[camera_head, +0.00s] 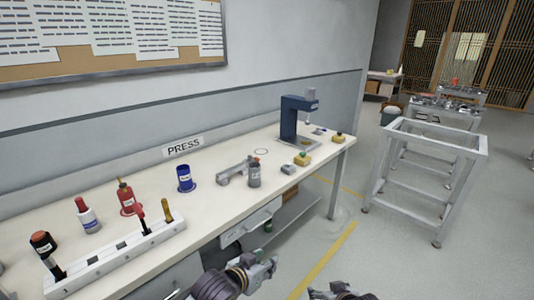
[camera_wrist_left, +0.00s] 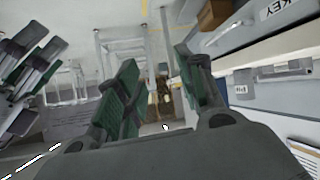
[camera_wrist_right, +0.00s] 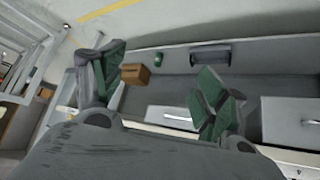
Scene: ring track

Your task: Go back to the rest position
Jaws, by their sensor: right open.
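My left gripper (camera_head: 268,268) is in front of the bench's near edge, low in the head view. In the left wrist view its two green-padded fingers (camera_wrist_left: 158,70) stand apart with nothing between them. My right gripper (camera_head: 338,293) only just shows at the bottom edge of the head view. In the right wrist view its fingers (camera_wrist_right: 162,68) are wide apart and empty. It also shows at the left of the left wrist view (camera_wrist_left: 22,65). Both grippers are clear of the bench top.
The long white bench (camera_head: 225,188) carries a blue press (camera_head: 297,120), a blue cup (camera_head: 185,179), a grey cylinder (camera_head: 254,174), several bottles and a white tool rack (camera_head: 115,262). Drawers and a shelf lie below. A grey metal frame (camera_head: 432,150) stands right; floor between is open.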

